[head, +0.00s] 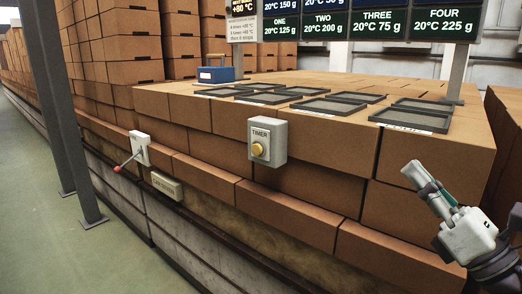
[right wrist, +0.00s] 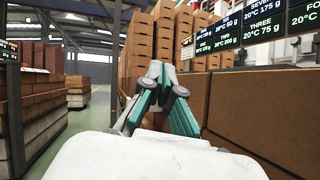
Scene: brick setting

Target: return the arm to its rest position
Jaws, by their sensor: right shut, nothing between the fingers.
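My right gripper (head: 412,172) is at the right side of the head view, in front of the brick counter and apart from it. It points up and to the left. In the right wrist view my right gripper (right wrist: 156,70) has its teal-padded fingers together at the tips, with nothing between them. My left gripper is in neither view.
The brick counter (head: 325,187) carries a grey timer box (head: 268,139) with a yellow button and a lever switch (head: 139,148) with a red knob. Several dark trays (head: 327,107) and a blue box (head: 215,75) lie on top. Green floor (head: 40,200) is clear at left.

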